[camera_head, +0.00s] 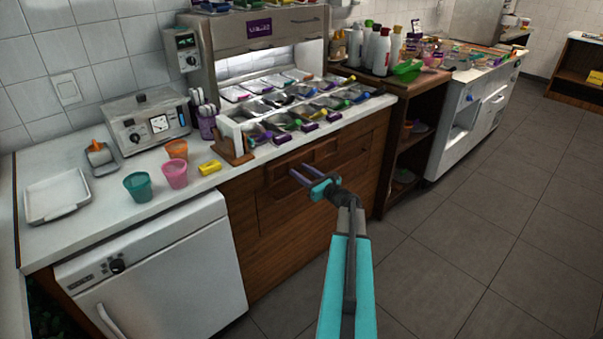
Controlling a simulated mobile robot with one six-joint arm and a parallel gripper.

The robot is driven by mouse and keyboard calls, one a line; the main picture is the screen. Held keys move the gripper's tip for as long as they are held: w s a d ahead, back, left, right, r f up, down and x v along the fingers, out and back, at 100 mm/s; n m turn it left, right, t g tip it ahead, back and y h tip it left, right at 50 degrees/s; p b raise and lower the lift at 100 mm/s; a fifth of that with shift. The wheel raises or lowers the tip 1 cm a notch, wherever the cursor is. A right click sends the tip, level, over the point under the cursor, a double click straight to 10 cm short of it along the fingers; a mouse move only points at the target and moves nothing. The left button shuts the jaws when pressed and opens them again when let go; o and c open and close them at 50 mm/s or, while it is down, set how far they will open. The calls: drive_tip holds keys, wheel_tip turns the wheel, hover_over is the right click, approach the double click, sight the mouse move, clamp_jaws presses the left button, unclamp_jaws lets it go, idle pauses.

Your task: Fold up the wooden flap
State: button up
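A brown wooden flap (282,174) appears to hang on the cabinet front, just under the white counter edge below the topping trays. Its exact outline is hard to tell against the same-coloured wood. My gripper (297,168) is in front of it, with its two purple fingers apart and pointing towards the wood. Nothing shows between the fingers. Whether the fingertips touch the flap, I cannot tell. My gripper and arm hide part of the cabinet front.
Topping trays (295,98) with several scoops stand above on the counter. Teal (138,187), pink (175,174) and orange (177,149) cups and a yellow item (210,167) are left. A white appliance (165,266) stands below. The tiled floor (470,230) at right is clear.

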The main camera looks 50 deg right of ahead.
clamp_jaws()
drive_tip(key=shift+a, duration=0.1)
drive_tip(key=shift+a+r, duration=0.1)
drive_tip(key=shift+r, duration=0.05)
